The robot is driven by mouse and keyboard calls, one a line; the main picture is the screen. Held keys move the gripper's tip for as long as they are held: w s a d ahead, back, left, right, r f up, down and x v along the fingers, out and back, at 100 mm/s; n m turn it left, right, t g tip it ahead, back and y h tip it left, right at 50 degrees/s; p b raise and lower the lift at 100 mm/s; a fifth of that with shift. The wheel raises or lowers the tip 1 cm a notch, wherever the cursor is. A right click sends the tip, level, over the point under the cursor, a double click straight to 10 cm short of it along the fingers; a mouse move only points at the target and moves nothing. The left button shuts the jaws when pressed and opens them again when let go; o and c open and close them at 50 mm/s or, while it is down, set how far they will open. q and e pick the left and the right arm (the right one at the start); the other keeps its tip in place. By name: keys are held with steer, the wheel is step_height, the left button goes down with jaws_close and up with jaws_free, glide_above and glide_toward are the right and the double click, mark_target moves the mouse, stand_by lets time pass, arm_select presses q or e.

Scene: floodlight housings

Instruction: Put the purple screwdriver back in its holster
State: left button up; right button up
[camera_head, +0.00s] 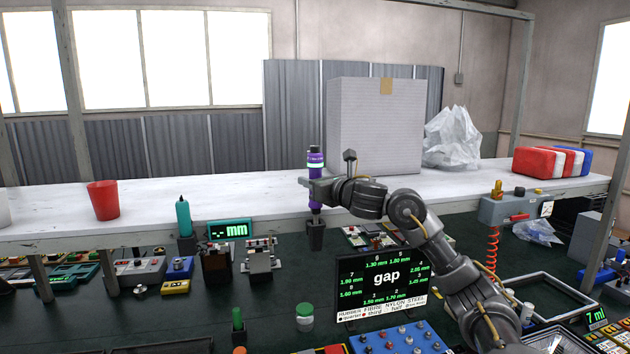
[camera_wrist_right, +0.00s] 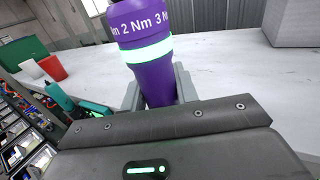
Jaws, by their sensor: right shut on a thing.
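The purple screwdriver (camera_head: 315,162) stands upright in the head view, with a pale lit band around its handle. My right gripper (camera_head: 314,186) is shut on its handle. In the right wrist view the purple handle (camera_wrist_right: 148,70) sits between the two grey fingers. A dark holster (camera_head: 315,237) is directly below the screwdriver, at the front edge of the white shelf. The screwdriver's lower end meets the holster's mouth in the picture; I cannot tell how far it is inside. My left gripper is not in view.
A teal tool (camera_head: 183,216) stands in another holder to the left, near a green "mm" display (camera_head: 230,229). A red cup (camera_head: 103,200) and a large grey box (camera_head: 375,125) stand on the shelf (camera_head: 250,196).

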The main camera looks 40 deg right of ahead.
steer(key=shift+f+b, duration=2.1)
steer(key=shift+f, duration=0.15)
steer(key=o, duration=1.1)
steer(key=shift+o, duration=0.2)
steer(key=s+b, duration=0.6)
steer(key=s, duration=0.5)
steer(key=shift+s+a, duration=0.15)
steer(key=shift+a, duration=0.15)
